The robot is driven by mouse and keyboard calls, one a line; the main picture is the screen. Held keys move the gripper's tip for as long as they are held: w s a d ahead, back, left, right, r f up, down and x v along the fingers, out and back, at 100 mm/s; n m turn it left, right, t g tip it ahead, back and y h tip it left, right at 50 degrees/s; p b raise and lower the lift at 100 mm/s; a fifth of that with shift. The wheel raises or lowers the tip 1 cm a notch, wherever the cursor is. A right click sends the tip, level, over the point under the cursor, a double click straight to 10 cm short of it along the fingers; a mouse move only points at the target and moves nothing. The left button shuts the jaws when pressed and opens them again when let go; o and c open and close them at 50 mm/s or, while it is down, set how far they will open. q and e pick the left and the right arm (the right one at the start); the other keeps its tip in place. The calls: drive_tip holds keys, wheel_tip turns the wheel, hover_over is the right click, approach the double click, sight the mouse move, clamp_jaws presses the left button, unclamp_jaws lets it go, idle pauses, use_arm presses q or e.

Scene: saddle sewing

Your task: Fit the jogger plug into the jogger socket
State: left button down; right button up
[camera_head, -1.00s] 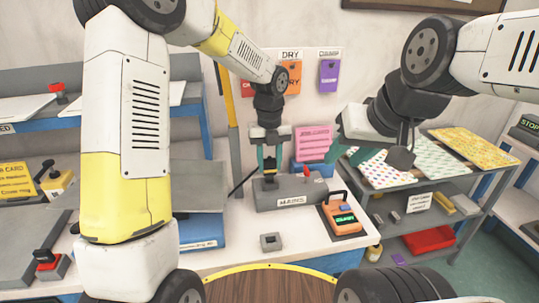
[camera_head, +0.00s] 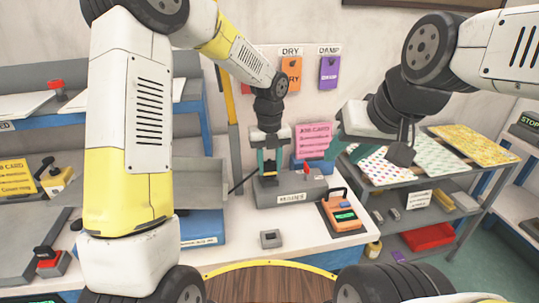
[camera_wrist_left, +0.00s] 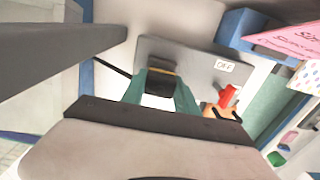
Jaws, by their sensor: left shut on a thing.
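My left gripper (camera_head: 270,158) points down over the grey box with a white label (camera_head: 290,198) and is shut on a black plug with a yellow band (camera_head: 269,180). The plug also shows between the teal fingers in the left wrist view (camera_wrist_left: 161,82). It is upright at the left part of the box top; I cannot tell whether it is seated, as its lower end is hidden. No jogger socket opening is clearly visible there. My right gripper (camera_head: 346,150) hangs to the right, its teal fingers apart and empty.
A red lever (camera_head: 307,168) stands on the box's right part. An orange device with a green display (camera_head: 343,212) lies to the right, and a small grey block (camera_head: 270,239) in front. A pink card (camera_head: 313,140) stands behind. The bench front is mostly clear.

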use_arm(q)
drive_tip(key=shift+f, duration=0.35)
drive_tip(key=c, duration=0.9)
unclamp_jaws()
drive_tip(key=shift+o, duration=0.2)
wheel_tip(320, 180, up, 8)
drive_tip(key=shift+f, duration=0.1)
